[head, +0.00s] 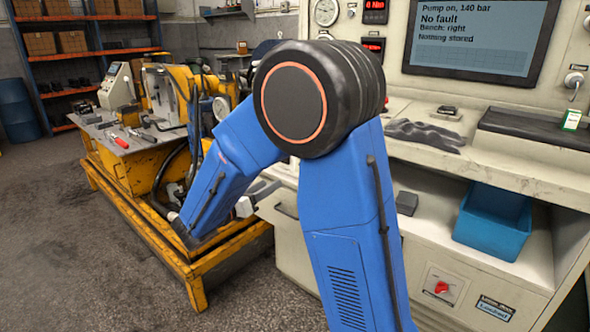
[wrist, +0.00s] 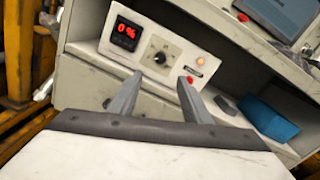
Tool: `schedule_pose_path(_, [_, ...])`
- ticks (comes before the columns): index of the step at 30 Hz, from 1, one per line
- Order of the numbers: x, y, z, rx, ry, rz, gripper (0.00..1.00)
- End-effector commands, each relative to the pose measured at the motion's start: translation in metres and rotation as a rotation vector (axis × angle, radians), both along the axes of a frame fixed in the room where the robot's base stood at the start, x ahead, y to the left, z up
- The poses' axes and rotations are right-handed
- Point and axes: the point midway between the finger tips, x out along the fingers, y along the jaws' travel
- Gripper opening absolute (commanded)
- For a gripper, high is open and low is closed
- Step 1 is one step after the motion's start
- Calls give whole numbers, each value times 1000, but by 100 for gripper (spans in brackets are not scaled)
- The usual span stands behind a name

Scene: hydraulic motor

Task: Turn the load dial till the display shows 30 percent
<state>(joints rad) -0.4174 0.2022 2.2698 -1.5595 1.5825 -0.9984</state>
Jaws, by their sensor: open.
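In the wrist view, the load dial (wrist: 161,57) is a dark round knob on a pale panel, with marks around it. My gripper (wrist: 160,80) is open and empty. Its two grey fingers point toward the panel, one tip below and left of the dial, the other below and right. The fingers look apart from the dial; the exact distance is unclear. In the head view my blue arm covers the dial and its display.
A small lamp (wrist: 200,61) glows on the panel. In the head view a screen (head: 470,38) reads pump on, 140 bar, no fault. A red knob (head: 441,287) sits on the lower bench front. A blue bin (head: 493,222) stands on the shelf; a yellow-framed rig (head: 130,165) is left.

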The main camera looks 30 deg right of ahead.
Motion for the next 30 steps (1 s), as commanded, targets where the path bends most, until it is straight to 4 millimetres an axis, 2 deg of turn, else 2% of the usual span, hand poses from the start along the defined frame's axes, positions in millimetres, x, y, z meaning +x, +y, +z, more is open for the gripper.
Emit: schedule_pose_path(30, [56,-137,0,3,-1,-4,44])
